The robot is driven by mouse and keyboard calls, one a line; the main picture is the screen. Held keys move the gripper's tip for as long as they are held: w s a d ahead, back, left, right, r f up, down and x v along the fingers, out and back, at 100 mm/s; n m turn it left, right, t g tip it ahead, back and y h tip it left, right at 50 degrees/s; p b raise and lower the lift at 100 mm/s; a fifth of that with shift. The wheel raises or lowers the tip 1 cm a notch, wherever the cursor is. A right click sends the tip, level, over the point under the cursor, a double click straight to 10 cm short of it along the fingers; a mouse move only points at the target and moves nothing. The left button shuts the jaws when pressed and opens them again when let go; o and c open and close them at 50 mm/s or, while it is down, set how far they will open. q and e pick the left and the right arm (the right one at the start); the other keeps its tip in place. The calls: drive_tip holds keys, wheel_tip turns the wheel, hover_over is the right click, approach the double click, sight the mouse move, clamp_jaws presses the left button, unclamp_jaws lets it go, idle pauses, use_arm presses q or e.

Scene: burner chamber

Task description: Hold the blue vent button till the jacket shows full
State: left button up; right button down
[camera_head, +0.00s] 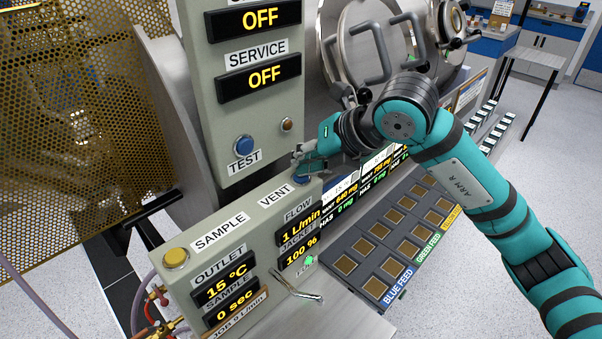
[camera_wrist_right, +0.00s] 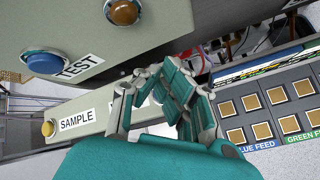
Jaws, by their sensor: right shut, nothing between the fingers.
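The blue vent button (camera_head: 301,180) sits right of the VENT label on the sloped grey panel (camera_head: 225,212), mostly hidden by my right gripper (camera_head: 300,163). The right gripper is shut and empty, with its fingertips at the button. I cannot tell how far the button is pressed. The jacket display (camera_head: 299,252) reads 100 %. A small lamp (camera_head: 309,260) beside the label under it is lit green. The wrist view also shows the shut right gripper (camera_wrist_right: 160,92), but the vent button is hidden there. My left gripper is out of view.
A blue TEST button (camera_head: 244,146) is on the upright panel above, and a yellow SAMPLE button (camera_head: 176,258) is at the left. Feed trays (camera_head: 381,230) with brown squares lie to the right.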

drive_tip(key=shift+r+p, duration=0.35)
drive_tip(key=shift+r, duration=0.5)
drive_tip(key=shift+r+p, duration=1.35)
drive_tip(key=shift+r, duration=1.2)
